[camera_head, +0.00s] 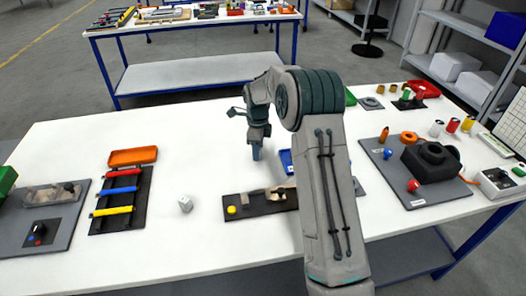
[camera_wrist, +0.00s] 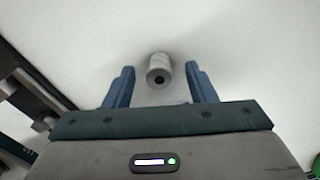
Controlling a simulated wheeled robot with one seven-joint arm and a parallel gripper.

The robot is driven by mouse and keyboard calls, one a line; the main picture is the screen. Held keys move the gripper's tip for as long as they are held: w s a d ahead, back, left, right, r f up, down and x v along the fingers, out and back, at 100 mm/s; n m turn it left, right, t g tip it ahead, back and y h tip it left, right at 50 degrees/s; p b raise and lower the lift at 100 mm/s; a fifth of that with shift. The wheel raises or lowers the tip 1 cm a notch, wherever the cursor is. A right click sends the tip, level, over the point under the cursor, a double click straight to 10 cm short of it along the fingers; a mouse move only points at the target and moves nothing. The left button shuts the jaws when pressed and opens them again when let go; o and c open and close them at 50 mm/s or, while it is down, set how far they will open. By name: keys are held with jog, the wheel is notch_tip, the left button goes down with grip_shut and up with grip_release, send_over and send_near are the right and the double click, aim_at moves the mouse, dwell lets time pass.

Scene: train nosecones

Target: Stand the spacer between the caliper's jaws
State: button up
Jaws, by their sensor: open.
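The spacer (camera_wrist: 158,70) is a small grey cylinder with a dark hole in its end. The spacer is not clear in the head view, probably hidden by the fingers. What looks like the caliper (camera_head: 275,193), beige jaws on a dark base, stands nearer the robot, partly hidden by my arm.
A yellow knob (camera_head: 231,210) is at the dark base's left end. A small pale block (camera_head: 185,204) stands left of it. A black rack (camera_head: 122,190) with coloured bars is farther left. A blue tray (camera_head: 286,161) lies right of my gripper.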

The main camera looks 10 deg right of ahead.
jog(key=shift+f, duration=0.4)
grip_shut()
jog(key=shift+r, duration=0.1)
